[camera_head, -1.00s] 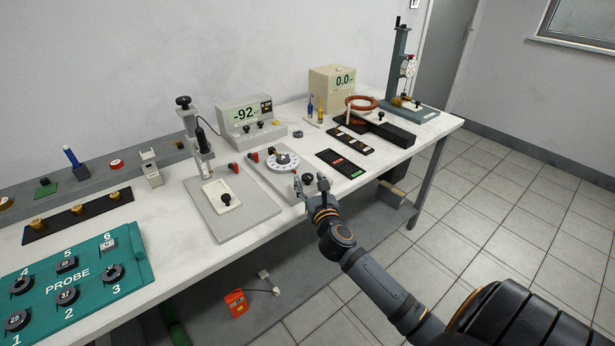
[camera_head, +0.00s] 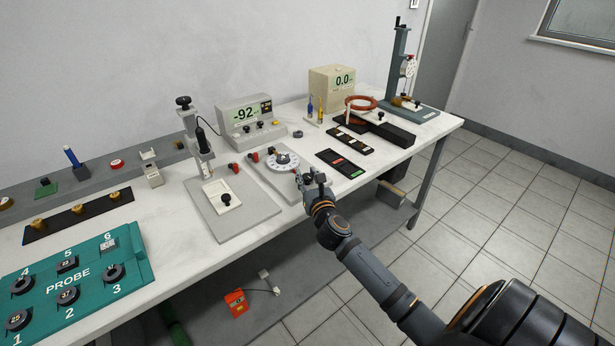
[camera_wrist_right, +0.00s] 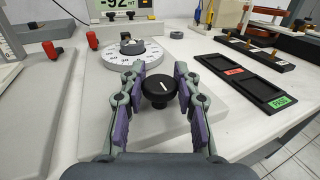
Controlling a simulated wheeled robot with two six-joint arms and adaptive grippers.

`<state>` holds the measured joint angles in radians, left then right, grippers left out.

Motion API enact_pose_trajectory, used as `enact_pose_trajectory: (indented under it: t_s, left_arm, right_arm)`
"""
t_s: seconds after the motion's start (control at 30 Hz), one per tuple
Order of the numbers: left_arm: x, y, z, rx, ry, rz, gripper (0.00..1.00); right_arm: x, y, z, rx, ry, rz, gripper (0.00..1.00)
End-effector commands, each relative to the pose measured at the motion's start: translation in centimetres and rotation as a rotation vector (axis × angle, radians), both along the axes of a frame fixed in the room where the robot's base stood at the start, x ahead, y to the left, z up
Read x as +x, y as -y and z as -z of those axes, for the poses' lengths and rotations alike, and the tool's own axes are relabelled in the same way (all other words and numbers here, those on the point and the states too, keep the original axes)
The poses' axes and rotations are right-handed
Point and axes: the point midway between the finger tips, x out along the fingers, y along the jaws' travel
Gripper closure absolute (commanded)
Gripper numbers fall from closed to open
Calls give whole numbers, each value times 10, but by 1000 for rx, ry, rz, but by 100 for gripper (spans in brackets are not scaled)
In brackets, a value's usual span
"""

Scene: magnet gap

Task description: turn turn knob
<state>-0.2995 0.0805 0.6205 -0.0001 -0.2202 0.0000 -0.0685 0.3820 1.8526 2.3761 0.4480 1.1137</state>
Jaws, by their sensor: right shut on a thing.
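The turn knob (camera_wrist_right: 159,88) is a round black knob with a white pointer line. It stands on the near part of a pale grey base plate (camera_wrist_right: 108,120). The white numbered dial (camera_head: 283,161) with a dark centre knob sits behind it on the same plate. My right gripper (camera_head: 311,180) is at the front edge of that plate. In the right wrist view its purple-padded fingers (camera_wrist_right: 160,74) are shut on the turn knob from both sides. The knob's top and pointer line stay visible between them. My left gripper is not in view.
Red terminals (camera_head: 251,157) stand left of the dial. A meter (camera_head: 244,119) reading -92 stands behind. A black tray (camera_head: 340,163) with red and green labels lies right of the gripper. A probe stand (camera_head: 231,205) is at the left. Bare table lies between these.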

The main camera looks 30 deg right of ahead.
Motion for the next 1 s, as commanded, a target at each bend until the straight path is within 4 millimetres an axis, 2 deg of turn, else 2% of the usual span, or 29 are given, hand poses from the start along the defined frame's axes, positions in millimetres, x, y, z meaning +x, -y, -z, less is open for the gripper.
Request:
enact_pose_trajectory:
  t_s: [0.1,0.17,0.4,0.73,0.77,0.9,1.0]
  left_arm:
    - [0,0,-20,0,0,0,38]
    - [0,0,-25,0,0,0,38]
    - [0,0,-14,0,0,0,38]
    - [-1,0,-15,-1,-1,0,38]
    - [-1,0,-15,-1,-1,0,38]
    - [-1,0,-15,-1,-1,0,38]
    - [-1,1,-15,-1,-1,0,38]
  right_arm:
    - [0,2,-7,-9,-4,-91,100]
    - [0,2,-5,-10,-5,-161,100]
    - [0,1,1,-4,0,-362,100]
    - [0,0,0,2,-1,-382,100]
    - [0,0,0,2,-1,-382,66]
    - [0,0,0,1,-1,-381,47]
    - [0,0,0,1,-1,-381,47]
